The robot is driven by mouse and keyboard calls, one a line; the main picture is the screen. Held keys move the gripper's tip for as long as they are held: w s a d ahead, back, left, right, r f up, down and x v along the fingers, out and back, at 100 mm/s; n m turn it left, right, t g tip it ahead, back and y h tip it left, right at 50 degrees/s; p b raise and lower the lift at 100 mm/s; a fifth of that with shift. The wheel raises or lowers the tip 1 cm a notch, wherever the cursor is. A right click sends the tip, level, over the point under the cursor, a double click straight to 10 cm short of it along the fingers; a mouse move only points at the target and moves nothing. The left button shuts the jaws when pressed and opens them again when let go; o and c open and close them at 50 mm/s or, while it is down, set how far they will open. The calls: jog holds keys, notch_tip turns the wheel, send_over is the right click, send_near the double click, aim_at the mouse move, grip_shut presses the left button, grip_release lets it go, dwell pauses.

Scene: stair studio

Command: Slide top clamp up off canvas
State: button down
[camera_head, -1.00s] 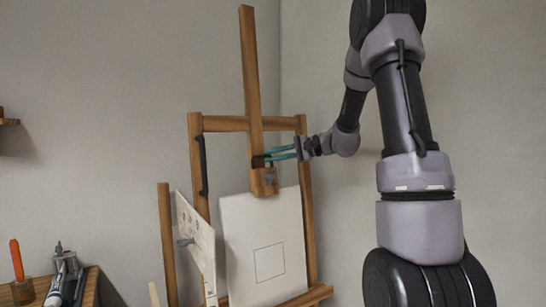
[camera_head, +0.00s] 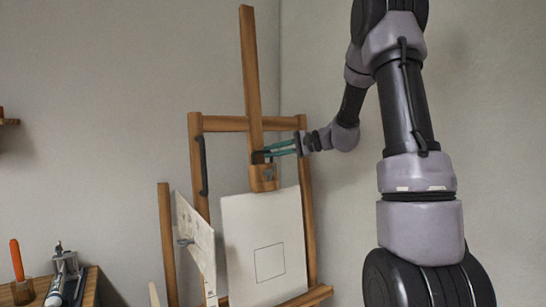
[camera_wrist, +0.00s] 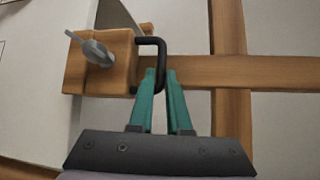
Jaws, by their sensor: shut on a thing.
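The top clamp (camera_head: 263,178) is a wooden block on the easel's upright mast, with a grey wing knob and a black handle. Its lower end is level with the top edge of the white canvas (camera_head: 240,235); I cannot tell whether they touch. In the wrist view the clamp block (camera_wrist: 115,72) is at upper left, with the black handle (camera_wrist: 163,47) on its right side. My gripper (camera_head: 270,154) reaches in from the right. Its teal fingers (camera_wrist: 160,74) are shut on the handle's lower part, which they partly hide.
The wooden easel (camera_head: 225,124) has a crossbar above the clamp, and its mast (camera_head: 250,70) runs clear upward. A second sheet (camera_head: 195,240) leans left of the canvas. A table with tools (camera_head: 65,275) stands at lower left. The wall is bare behind.

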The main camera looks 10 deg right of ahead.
jog(key=r, duration=0.3)
jog(key=w+r, duration=0.1)
jog(key=r, duration=0.5)
jog(key=shift+w+a+r, duration=0.15)
jog(key=shift+r, duration=0.25)
jog(key=c, duration=0.9)
grip_release()
jog(key=shift+f, duration=0.1)
jog(key=v, duration=1)
jog(key=shift+d, duration=0.35)
jog(key=shift+s, duration=0.25)
